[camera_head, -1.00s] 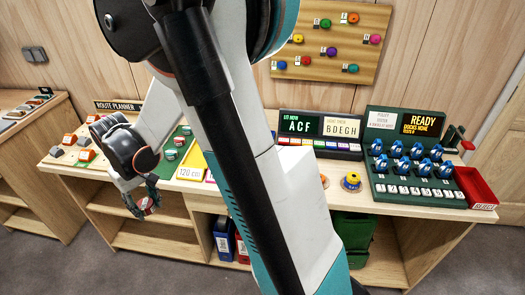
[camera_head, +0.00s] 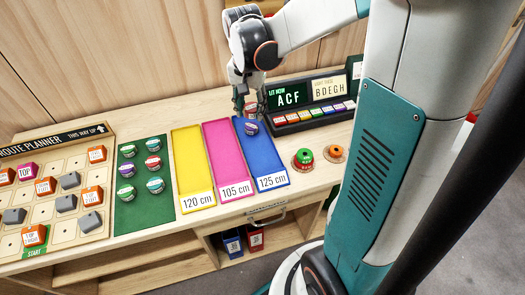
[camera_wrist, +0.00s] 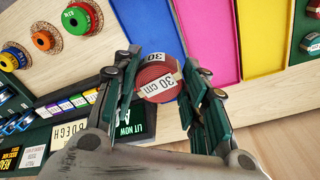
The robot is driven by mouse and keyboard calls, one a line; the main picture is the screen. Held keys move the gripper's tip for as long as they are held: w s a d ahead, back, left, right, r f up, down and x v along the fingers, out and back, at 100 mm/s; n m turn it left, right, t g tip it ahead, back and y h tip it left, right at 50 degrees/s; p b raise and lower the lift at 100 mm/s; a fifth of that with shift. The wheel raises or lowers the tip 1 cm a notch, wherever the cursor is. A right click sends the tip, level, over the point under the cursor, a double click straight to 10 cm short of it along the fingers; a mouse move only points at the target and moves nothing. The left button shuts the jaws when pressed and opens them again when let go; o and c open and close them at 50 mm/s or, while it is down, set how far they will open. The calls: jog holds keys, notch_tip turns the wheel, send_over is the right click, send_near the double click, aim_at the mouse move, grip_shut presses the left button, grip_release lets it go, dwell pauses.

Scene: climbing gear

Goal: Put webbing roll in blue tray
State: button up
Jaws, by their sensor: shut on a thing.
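My gripper (camera_head: 247,105) is shut on a red webbing roll (camera_wrist: 158,82) with a white "30 cm" band, between its two fingers in the wrist view. The gripper points down over the far end of the blue tray (camera_head: 268,160), the rightmost of three trays, labelled 125 cm. The tray also shows behind the roll in the wrist view (camera_wrist: 150,30). A dark purple roll (camera_head: 251,128) lies in the blue tray near its far end, close below the gripper. Whether the held roll touches anything is hard to tell.
The yellow tray (camera_head: 192,165) and pink tray (camera_head: 224,160) stand left of the blue one. Several rolls sit on a green mat (camera_head: 140,207) farther left. Display boxes (camera_head: 312,116) stand close right of the gripper. Green and orange spools (camera_head: 304,158) stand right of the tray.

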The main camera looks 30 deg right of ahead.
aim_at(261, 154)
jog(key=shift+s+d+r+m, duration=0.25)
jog(key=shift+d+m, duration=0.1)
jog(key=shift+d, duration=0.05)
jog(key=shift+s+d+r+m, duration=0.2)
jog(key=shift+d+r+m, duration=0.05)
jog(key=shift+d+m, duration=0.15)
jog(key=shift+s+d+m, duration=0.25)
jog(key=shift+d, duration=0.05)
notch_tip(261, 154, down, 20)
jog(key=b, duration=0.7)
jog(key=shift+r, duration=0.2)
jog(key=shift+f, duration=0.2)
jog(key=o, duration=1.2)
jog(key=shift+c, duration=0.2)
jog(key=shift+r, duration=0.1)
notch_tip(261, 154, up, 12)
jog(key=p, duration=0.4)
jog(key=shift+s+a, duration=0.2)
jog(key=shift+a, duration=0.25)
